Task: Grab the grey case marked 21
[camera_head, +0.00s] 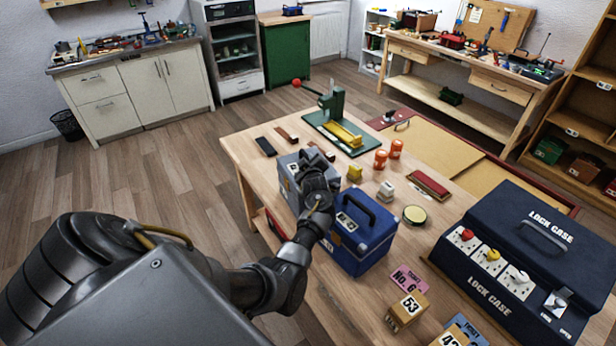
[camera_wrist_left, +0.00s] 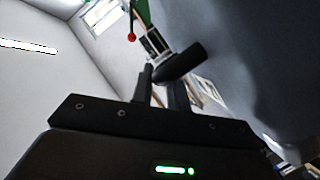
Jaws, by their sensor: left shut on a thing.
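The grey case (camera_head: 289,187) stands on the wooden table, left of the blue case (camera_head: 365,245). My left arm reaches across in front of it and hides part of it, and I cannot read a number on it. My left gripper (camera_head: 314,160) is at the top of the grey case, shut on its handle. In the left wrist view the fingers (camera_wrist_left: 163,88) close on a dark bar, the handle (camera_wrist_left: 183,63), beside a large grey surface. My right gripper is not in view.
The blue case stands close to my left forearm. A large navy lock case (camera_head: 510,250) fills the table's right side. A green press (camera_head: 335,125), orange jars (camera_head: 388,155) and numbered blocks (camera_head: 407,310) stand around. Free tabletop is at the left edge (camera_head: 245,150).

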